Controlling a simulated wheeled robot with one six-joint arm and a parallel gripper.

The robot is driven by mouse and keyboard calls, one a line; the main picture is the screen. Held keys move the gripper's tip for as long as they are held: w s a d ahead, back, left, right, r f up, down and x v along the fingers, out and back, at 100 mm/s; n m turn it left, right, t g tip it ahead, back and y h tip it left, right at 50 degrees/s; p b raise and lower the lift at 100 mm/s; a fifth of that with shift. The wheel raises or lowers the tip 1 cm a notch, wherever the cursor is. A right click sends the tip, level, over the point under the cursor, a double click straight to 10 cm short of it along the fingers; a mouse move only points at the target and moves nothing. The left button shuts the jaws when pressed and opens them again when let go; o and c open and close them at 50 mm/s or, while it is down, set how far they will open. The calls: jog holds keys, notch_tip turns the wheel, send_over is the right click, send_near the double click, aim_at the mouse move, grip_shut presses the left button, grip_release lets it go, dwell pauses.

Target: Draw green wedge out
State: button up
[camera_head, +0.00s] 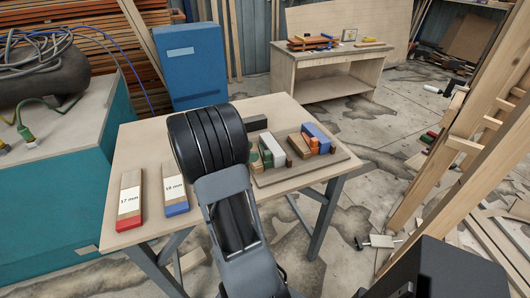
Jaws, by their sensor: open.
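A small dark green piece (266,158), seemingly the green wedge, stands among the blocks on a grey-brown board (300,173) on the workbench. It is beside a white block (273,147), near the board's left end. More green shows just left of it, partly hidden by my arm; I cannot tell if it is a separate piece. My arm's black ribbed part and grey link cover the middle of the bench. My gripper's fingers do not show, so their place relative to the wedge is hidden.
Orange and brown blocks (299,145) and a blue block (317,134) stand farther right on the board. A black block (256,122) lies behind it. Blocks marked 17 mm (130,196) and 18 mm (175,191) lie at the bench's left. Timber frames (455,150) stand at right.

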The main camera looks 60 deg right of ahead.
aim_at(266, 152)
jog(key=shift+x, duration=3.1)
grip_shut()
